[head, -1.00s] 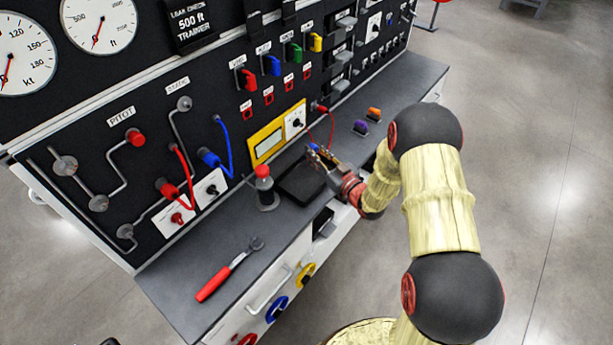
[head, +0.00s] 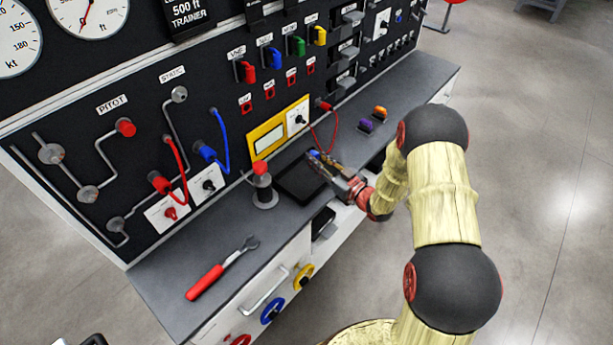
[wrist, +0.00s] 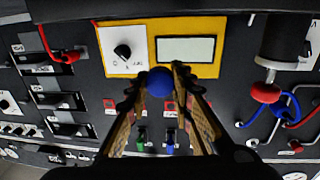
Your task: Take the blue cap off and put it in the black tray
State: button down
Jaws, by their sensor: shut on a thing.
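The blue cap (head: 313,154) is a small round blue piece between the fingertips of my gripper (head: 323,161). In the wrist view the cap (wrist: 160,82) sits at the tips of both fingers (wrist: 160,90), which are shut on it. The black tray (head: 298,184) lies flat on the bench below the yellow meter. In the head view my gripper is at the tray's right edge and covers part of it. Its exact height above the tray is hard to tell.
A red-topped bottle-like post (head: 263,186) stands just left of the tray. A red-handled wrench (head: 222,268) lies on the bench at front left. Purple (head: 366,125) and orange (head: 379,112) pieces stand at right. A red cable (head: 330,138) hangs near the yellow meter (head: 275,128).

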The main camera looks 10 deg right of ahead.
jog(key=shift+f+b, duration=0.3)
jog(key=shift+f, duration=0.6)
jog(key=c, duration=1.5)
grip_release()
jog(key=v, duration=1.2)
jog(key=shift+r, duration=0.1)
